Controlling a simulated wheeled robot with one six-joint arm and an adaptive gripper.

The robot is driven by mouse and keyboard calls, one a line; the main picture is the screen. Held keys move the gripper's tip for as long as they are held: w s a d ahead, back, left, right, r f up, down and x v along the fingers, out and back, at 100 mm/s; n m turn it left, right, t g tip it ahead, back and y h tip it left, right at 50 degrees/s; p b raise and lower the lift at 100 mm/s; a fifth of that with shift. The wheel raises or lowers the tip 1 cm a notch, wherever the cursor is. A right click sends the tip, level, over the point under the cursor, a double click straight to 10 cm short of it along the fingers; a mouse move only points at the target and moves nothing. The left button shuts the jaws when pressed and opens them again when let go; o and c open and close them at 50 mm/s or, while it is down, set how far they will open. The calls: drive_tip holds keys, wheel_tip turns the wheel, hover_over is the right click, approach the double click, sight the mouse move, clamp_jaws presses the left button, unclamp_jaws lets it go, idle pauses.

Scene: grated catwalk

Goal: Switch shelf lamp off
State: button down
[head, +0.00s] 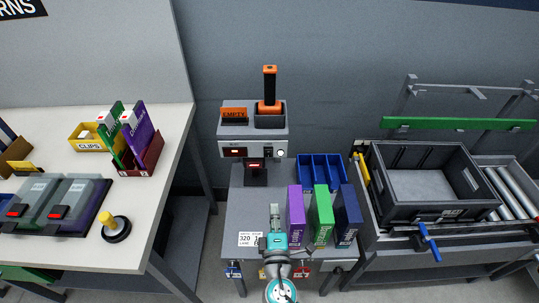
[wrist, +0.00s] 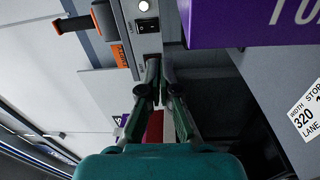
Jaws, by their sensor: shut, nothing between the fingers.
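A grey box (head: 225,130) stands at the back of the grey bench. Its front has a small round white lamp (head: 281,152), which looks bright, and a dark switch (head: 267,151) left of it. In the wrist view the white lamp (wrist: 145,5) is at the top edge, with the black rocker switch (wrist: 147,26) below it. The switch's position is too small to tell. My gripper (head: 275,208) is in front of the box, beside the purple binder. In the wrist view my gripper (wrist: 159,62) is shut and empty, its fingertips pointing toward the box, apart from the switch.
Purple (head: 295,214), green (head: 322,216) and blue (head: 348,215) binders stand close right of my gripper. A blue divided bin (head: 322,158) is behind them. An orange-and-black handled device (head: 269,90) and an orange EMPTY sign (head: 234,114) top the box. A grey crate (head: 390,208) stands right.

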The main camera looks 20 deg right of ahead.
sight(269, 151)
drive_tip(key=shift+t+h, duration=0.4)
drive_tip(key=shift+h, duration=0.1)
drive_tip(key=w+r, duration=0.2)
drive_tip(key=w, duration=0.1)
drive_tip(key=shift+w+a+r, duration=0.1)
drive_tip(key=shift+a+r, duration=0.2)
drive_tip(key=shift+r, duration=0.1)
drive_tip(key=x, duration=1.4)
drive_tip(key=shift+w+d+r, duration=0.1)
drive_tip(key=shift+w+r, duration=0.05)
drive_tip(key=shift+w, duration=0.1)
drive_tip(key=shift+s, duration=0.1)
